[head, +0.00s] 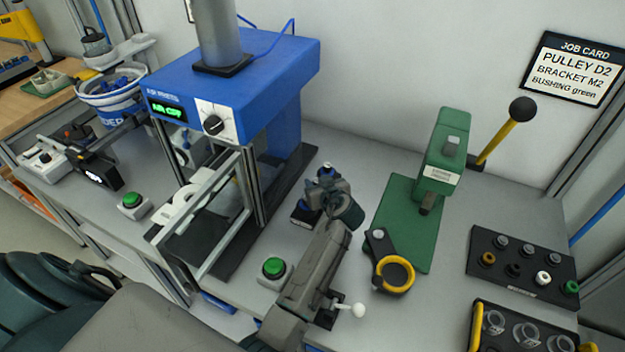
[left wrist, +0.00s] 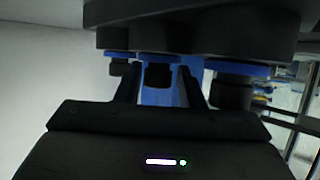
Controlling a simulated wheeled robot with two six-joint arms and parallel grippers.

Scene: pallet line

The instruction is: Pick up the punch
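My left gripper (head: 325,188) is at the middle of the bench, over a small dark stand with blue parts (head: 303,214). My gripper covers much of this stand, and I cannot single out the punch in the head view. In the left wrist view, the two black fingers (left wrist: 160,88) stand apart. A blue upright part with a short black piece (left wrist: 160,77) shows between them, with narrow blue gaps at its sides. I cannot tell whether this is the punch. My right gripper is not in view.
A blue air press (head: 235,75) with a raised frame stands left of my gripper. A green arbor press (head: 445,150) stands to the right, with a yellow ring tool (head: 393,275) before it. A green button (head: 274,268) is close to my arm. A bushing rack (head: 520,268) lies far right.

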